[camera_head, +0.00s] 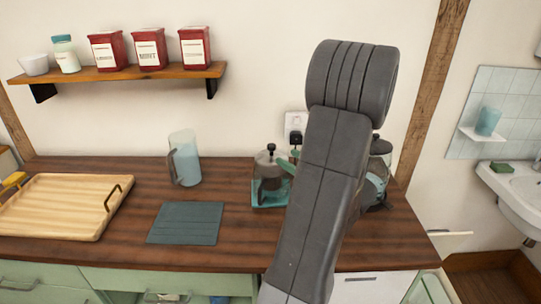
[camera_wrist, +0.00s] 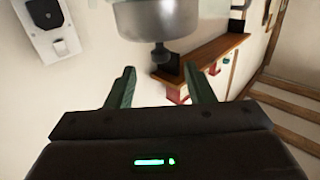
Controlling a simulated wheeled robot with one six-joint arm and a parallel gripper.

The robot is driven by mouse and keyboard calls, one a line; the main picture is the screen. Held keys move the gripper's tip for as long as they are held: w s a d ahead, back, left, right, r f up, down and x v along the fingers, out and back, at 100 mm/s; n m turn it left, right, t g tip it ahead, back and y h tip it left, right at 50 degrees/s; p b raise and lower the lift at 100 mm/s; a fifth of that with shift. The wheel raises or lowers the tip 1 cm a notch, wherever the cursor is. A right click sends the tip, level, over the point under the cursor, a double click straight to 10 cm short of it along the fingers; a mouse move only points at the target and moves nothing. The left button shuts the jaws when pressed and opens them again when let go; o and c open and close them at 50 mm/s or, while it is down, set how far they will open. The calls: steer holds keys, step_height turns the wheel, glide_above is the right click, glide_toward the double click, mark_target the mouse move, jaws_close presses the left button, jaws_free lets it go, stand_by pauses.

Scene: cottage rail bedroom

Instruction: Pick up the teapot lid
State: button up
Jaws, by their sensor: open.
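A pot with a grey metal lid (camera_head: 266,158) and a black knob stands on the counter, just left of my arm in the head view. The lid also shows in the wrist view as a metal rim with the dark knob (camera_wrist: 160,55), upside down at the top. My gripper (camera_wrist: 160,85) is open, its two green fingers apart with nothing between them. The knob shows just beyond the fingertips, between them in the picture; I cannot tell the exact gap. In the head view my arm hides most of my gripper.
A glass jug (camera_head: 185,160), a dark slate mat (camera_head: 186,222) and a wooden tray (camera_head: 70,205) are on the counter (camera_head: 130,252) to the left. A dark-lidded vessel (camera_head: 380,146) is partly hidden behind my arm. A wall socket (camera_head: 295,125) is behind the pot.

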mark_target(275, 149)
steer(key=shift+p+x, duration=0.85)
steer(key=shift+x, duration=3.25)
steer(key=shift+r, duration=0.1)
jaws_close()
